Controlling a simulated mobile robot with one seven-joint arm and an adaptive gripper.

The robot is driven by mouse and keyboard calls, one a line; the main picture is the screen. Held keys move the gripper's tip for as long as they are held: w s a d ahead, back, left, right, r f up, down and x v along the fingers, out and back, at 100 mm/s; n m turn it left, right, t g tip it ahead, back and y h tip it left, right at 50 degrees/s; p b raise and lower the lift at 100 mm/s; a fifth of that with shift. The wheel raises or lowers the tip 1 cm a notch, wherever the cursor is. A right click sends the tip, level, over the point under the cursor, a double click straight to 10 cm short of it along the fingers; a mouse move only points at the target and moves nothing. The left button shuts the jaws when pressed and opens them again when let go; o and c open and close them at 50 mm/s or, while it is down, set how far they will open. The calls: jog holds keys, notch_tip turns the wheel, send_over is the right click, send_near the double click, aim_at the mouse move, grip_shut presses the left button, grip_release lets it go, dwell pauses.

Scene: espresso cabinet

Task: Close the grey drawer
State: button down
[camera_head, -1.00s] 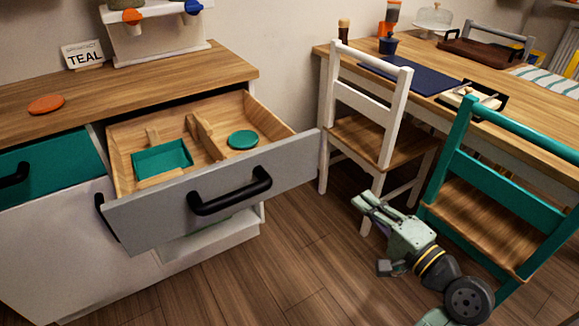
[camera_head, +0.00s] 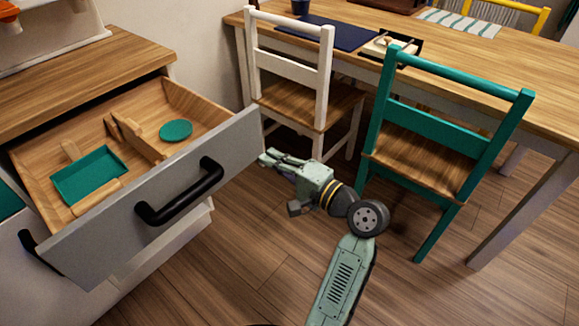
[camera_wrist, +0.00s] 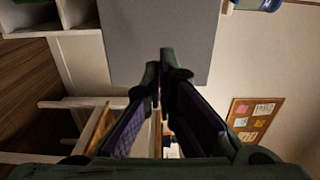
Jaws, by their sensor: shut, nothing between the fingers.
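The grey drawer (camera_head: 120,222) is pulled open from the cabinet, with a black bar handle (camera_head: 180,192) on its front. Inside are a teal square tray (camera_head: 88,176), a teal round disc (camera_head: 175,130) and wooden dividers (camera_head: 135,135). My gripper (camera_head: 264,158) is beside the right end of the drawer front, level with its lower part, with its fingers pointing left. I cannot tell if it touches the drawer. In the wrist view my gripper's fingertips (camera_wrist: 164,62) meet, with nothing between them, before a grey panel (camera_wrist: 150,30) that appears to be the drawer front.
A white chair (camera_head: 292,60) stands behind my gripper and a teal chair (camera_head: 445,125) to its right, both at a wooden table (camera_head: 480,70). The cabinet top (camera_head: 80,75) is above the drawer. Wood floor (camera_head: 250,250) is free in front of the drawer.

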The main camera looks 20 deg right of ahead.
aim_at(244, 143)
jog(key=x, duration=0.5)
jog(key=shift+w+a+p, duration=0.25)
jog(key=shift+w+p, duration=0.05)
jog(key=shift+p, duration=0.05)
jog(key=shift+w, duration=0.1)
jog(key=shift+w+a, duration=0.45)
jog(key=x, duration=3.2)
jog(key=shift+f, duration=0.1)
jog(key=shift+w, duration=0.1)
jog(key=shift+r, duration=0.35)
